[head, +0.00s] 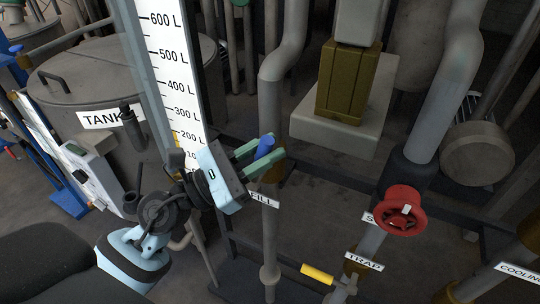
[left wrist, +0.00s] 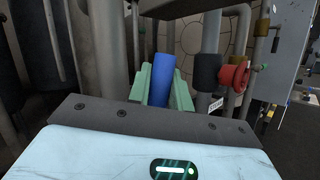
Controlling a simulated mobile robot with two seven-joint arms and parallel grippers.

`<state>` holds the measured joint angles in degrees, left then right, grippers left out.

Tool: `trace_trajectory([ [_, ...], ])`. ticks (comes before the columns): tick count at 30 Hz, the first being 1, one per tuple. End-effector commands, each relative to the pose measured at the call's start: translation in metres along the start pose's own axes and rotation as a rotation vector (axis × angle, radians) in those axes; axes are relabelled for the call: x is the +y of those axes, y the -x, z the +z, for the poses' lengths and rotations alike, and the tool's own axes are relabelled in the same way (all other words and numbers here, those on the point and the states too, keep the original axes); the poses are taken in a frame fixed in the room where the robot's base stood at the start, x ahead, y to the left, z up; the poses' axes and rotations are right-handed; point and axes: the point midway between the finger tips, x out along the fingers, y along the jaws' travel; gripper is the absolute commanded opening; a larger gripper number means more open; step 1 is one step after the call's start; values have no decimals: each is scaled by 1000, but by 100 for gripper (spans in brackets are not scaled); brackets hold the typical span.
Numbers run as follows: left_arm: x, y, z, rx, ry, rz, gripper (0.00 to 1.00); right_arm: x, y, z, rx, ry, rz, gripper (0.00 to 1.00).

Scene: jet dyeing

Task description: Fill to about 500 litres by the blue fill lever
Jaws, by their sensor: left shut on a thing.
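My left gripper (head: 264,150) has its two green fingers shut around the blue fill lever (head: 265,145), above the FILL label (head: 264,199). In the left wrist view the lever (left wrist: 161,79) stands up between the green fingers (left wrist: 162,88). The level scale (head: 171,75) is marked in litres, with 600 L near the top and 200 L lower down. A narrow yellow strip (head: 177,139) shows at its left edge near 200 L. The scale's lowest part is hidden behind my left gripper. My right gripper is not in view.
A red handwheel (head: 402,210) sits on a pipe at the right. A yellow lever (head: 317,273) lies below, by the TRAP label (head: 364,261). The lidded tank (head: 95,70) stands at the left. A vertical pipe (head: 270,225) runs below the fill lever.

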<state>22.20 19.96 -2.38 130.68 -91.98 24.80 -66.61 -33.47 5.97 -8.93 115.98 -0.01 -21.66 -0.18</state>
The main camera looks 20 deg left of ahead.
Motion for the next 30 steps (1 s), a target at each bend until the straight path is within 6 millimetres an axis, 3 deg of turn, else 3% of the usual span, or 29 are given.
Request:
trace_trajectory([
  [11,1,0,1,-4,5,4,0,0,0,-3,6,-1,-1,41],
  [12,1,0,1,-4,5,4,23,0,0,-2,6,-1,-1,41],
  [17,1,0,1,-4,5,3,42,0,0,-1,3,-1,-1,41],
  [26,0,2,0,-2,4,3,42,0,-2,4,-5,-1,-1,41],
  [30,0,16,-4,2,7,4,42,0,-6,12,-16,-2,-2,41],
])
